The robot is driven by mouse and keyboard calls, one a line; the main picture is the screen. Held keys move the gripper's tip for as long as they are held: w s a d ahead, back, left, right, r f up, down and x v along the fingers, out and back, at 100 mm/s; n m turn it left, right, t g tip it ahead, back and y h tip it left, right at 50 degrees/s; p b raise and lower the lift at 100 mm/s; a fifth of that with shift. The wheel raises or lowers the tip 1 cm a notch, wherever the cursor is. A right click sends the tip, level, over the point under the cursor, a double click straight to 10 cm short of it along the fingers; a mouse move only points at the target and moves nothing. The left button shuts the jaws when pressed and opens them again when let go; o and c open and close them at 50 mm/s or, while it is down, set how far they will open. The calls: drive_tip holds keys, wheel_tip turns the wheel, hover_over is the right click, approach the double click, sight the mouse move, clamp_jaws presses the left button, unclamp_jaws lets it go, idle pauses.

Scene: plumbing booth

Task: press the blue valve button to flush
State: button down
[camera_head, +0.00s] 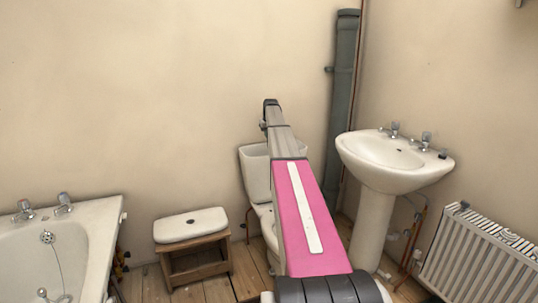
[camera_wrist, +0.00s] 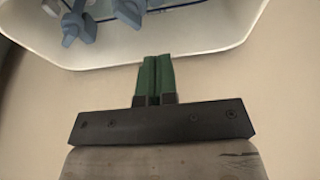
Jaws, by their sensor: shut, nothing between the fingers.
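The white toilet cistern (camera_head: 256,172) stands against the back wall, partly hidden behind my pink and grey arm. In the wrist view the open top of the cistern (camera_wrist: 45,45) fills the upper edge, its white rim curving across. Blue valve parts show inside it: one at the left (camera_wrist: 73,27) and one near the middle (camera_wrist: 130,9), both cut by the frame's top. I cannot tell which is the button. My gripper (camera_wrist: 153,58) has green fingers, shut and empty, with their tips at the near rim in the picture. Contact cannot be told.
A white lid (camera_head: 190,224) lies on a wooden stool (camera_head: 196,264) left of the toilet. A bathtub (camera_head: 92,240) is at the left. A pedestal washbasin (camera_head: 372,178), grey pipe (camera_head: 342,90) and radiator (camera_head: 478,258) are at the right.

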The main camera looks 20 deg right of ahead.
drive_tip(key=shift+w+d+r, duration=0.1)
drive_tip(key=shift+d+r, duration=0.05)
drive_tip(key=shift+d, duration=0.05)
drive_tip(key=x, duration=1.2)
drive_tip(key=shift+s+f, duration=0.25)
drive_tip(key=shift+f, duration=0.85)
